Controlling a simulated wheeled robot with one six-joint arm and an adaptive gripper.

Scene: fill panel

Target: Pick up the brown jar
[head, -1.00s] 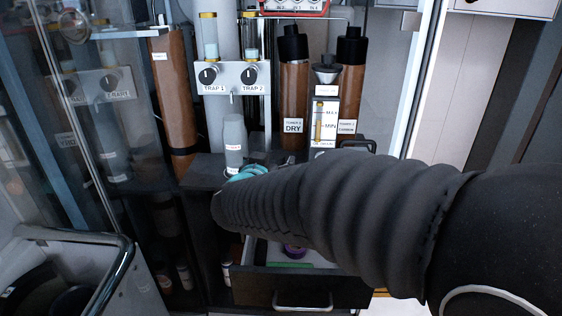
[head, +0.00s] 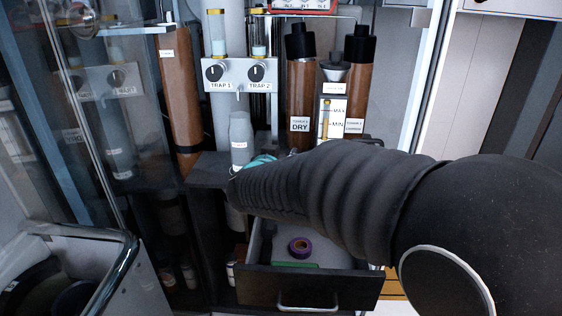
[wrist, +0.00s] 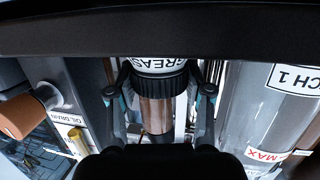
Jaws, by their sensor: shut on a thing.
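In the wrist view my gripper (wrist: 160,98) has its two teal-padded fingers on either side of a jar (wrist: 158,84). A white label reading "GREASE" and a black ribbed band show on it. A brown cylinder shows below the band; I cannot tell whether it is the jar's body or something behind. My gripper is shut on the jar. In the head view my dark sleeved arm hides the jar; only a teal bit of my gripper (head: 262,161) shows beside a grey labelled container (head: 240,140).
An open drawer (head: 310,290) with a purple tape roll (head: 300,247) lies below my arm. Brown towers (head: 300,85) and a trap panel (head: 238,74) stand behind. A glass door (head: 110,110) is at left. In the wrist view a grey cylinder marked "CH 1" (wrist: 265,105) stands close at right.

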